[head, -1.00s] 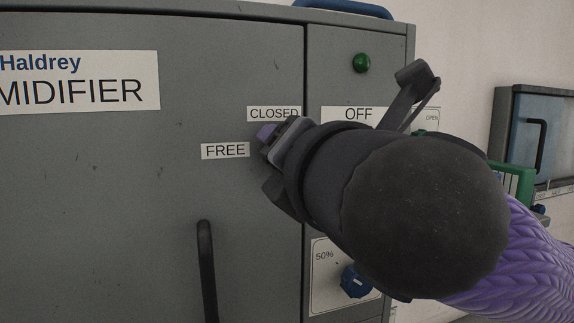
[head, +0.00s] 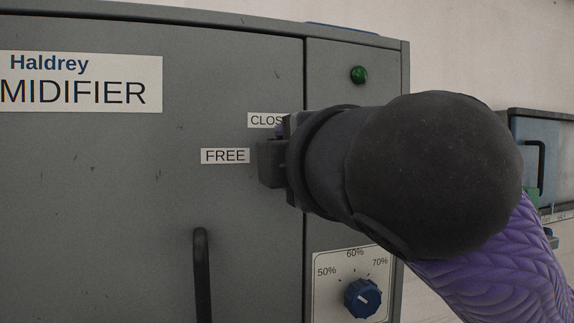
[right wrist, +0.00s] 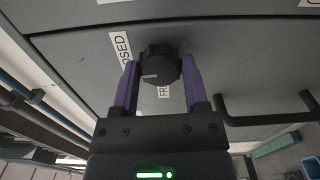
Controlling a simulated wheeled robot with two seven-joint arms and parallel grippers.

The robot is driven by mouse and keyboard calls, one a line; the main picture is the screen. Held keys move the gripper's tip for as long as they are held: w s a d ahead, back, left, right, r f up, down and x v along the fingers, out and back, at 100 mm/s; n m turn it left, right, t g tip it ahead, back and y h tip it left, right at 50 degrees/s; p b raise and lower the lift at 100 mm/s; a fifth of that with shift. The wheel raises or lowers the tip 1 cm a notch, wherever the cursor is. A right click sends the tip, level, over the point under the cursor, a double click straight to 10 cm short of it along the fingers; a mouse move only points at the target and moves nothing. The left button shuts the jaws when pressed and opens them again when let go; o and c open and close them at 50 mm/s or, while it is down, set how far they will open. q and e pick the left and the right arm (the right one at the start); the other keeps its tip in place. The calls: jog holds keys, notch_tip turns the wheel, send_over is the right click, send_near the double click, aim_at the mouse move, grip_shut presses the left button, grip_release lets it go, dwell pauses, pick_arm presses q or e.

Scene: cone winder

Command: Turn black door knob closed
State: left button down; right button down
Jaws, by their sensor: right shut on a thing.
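The black door knob (right wrist: 162,61) sits on the grey cabinet door and shows in the right wrist view. The purple fingers of my right gripper (right wrist: 159,66) are on both sides of it, shut on it. A white mark on the knob points left in that view, between the CLOSED label (right wrist: 121,48) and the FREE label (right wrist: 164,91). In the head view my right gripper (head: 272,160) is against the door beside the FREE label (head: 225,156). It hides the knob and part of the CLOSED label (head: 264,120). My left gripper is not in view.
A black vertical door handle (head: 202,275) is below the labels and also shows in the right wrist view (right wrist: 265,118). A blue dial (head: 363,298) and a green lamp (head: 358,75) are on the right panel. A blue box (head: 543,150) is on the wall.

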jog(key=shift+m, duration=0.4)
jog(key=shift+c, duration=0.5)
grip_release()
jog(key=b+v, duration=0.4)
jog(key=v, duration=0.6)
jog(key=shift+b, duration=0.35)
